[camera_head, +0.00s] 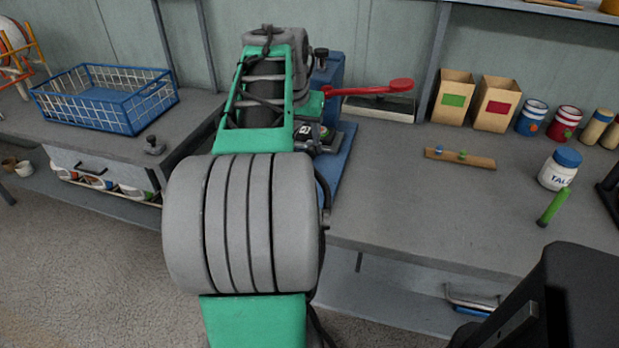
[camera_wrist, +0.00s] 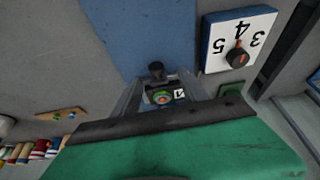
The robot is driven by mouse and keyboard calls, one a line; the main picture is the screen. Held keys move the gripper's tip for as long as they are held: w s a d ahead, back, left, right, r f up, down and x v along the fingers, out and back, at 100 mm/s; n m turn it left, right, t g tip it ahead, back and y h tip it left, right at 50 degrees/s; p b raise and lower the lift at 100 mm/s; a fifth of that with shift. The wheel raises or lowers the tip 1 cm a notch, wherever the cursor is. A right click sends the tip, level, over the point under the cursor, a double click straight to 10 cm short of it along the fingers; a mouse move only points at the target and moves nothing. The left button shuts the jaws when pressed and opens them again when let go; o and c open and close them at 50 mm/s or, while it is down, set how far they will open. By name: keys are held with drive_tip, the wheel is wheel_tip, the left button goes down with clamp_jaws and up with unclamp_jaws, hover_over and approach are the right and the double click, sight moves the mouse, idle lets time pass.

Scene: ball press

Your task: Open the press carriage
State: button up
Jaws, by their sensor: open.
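The press (camera_head: 331,72) has a blue upright and a blue base plate (camera_head: 345,158), with a long red lever (camera_head: 370,90) reaching to the right. My arm covers much of it. In the wrist view, the open gripper (camera_wrist: 160,82) points down over the blue base (camera_wrist: 140,35). Between the grey jaws are a dark round knob (camera_wrist: 156,70) and a small block with a green-and-orange round part (camera_wrist: 160,97) and a "1" label. I cannot tell whether the jaws touch the knob. The carriage is not clearly distinguishable.
A white dial plate (camera_wrist: 238,42) with numbers is beside the gripper in the wrist view. In the head view, a blue wire basket (camera_head: 104,100) stands left. Two boxes (camera_head: 453,97), several jars, a wooden strip (camera_head: 460,159) and a white jar (camera_head: 559,172) stand right.

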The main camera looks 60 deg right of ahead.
sight(310, 150)
drive_tip(key=x, duration=0.5)
drive_tip(key=s+b+x, duration=0.1)
drive_tip(key=x, duration=0.2)
drive_tip(key=shift+d+r, duration=0.1)
drive_tip(key=shift+d, duration=0.25)
drive_tip(key=shift+c, duration=0.2)
clamp_jaws()
idle(0.7)
